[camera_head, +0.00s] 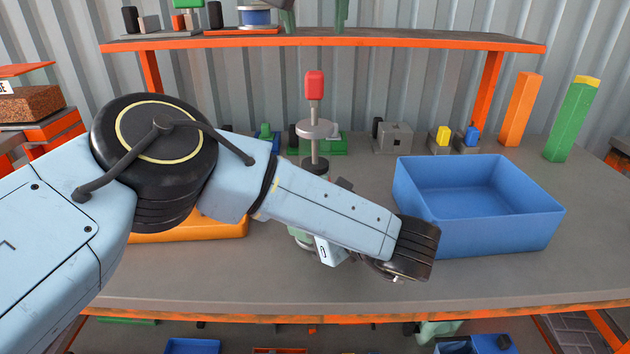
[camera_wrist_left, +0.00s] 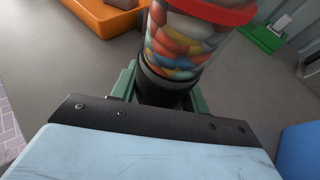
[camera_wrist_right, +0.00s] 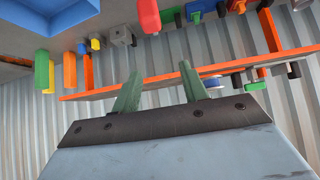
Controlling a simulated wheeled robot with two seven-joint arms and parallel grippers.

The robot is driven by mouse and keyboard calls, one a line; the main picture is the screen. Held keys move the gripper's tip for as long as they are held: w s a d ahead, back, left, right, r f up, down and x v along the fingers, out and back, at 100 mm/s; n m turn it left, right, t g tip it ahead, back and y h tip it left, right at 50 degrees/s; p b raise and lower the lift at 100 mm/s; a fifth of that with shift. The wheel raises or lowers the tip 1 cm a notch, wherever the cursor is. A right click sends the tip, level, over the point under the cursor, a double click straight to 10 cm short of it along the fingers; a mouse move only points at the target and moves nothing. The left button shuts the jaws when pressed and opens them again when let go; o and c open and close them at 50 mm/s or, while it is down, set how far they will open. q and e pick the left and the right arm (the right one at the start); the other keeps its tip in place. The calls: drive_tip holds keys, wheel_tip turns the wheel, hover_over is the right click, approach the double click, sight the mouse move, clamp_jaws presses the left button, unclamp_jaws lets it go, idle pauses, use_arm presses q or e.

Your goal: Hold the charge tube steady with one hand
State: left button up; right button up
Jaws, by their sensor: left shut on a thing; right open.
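The charge tube (camera_wrist_left: 185,40) is clear with a red rim and holds several coloured pieces; it shows in the left wrist view. My left gripper (camera_wrist_left: 160,88) is shut on the black part at its lower end. In the head view my left arm hides most of the tube. Above that arm a rod with a red handle (camera_head: 315,86) and a grey disc (camera_head: 317,130) stands upright. My right gripper (camera_head: 314,14) is open and empty at the top of the head view, above the red handle. Its green fingers are apart in the right wrist view (camera_wrist_right: 160,75).
A blue bin (camera_head: 480,228) stands on the workbench (camera_head: 200,283) at right, near my left arm. An orange tray (camera_head: 215,227) lies behind the arm. An orange-edged shelf (camera_head: 400,41) spans the back. Orange (camera_head: 520,110) and green (camera_head: 573,120) posts stand at back right.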

sight(315, 73)
drive_tip(key=s+r, duration=0.1)
drive_tip(key=s, duration=0.7)
drive_tip(key=x, duration=1.2)
drive_tip(key=shift+a+r, duration=0.1)
drive_tip(key=shift+a, duration=0.05)
drive_tip(key=shift+c, duration=0.4)
clamp_jaws()
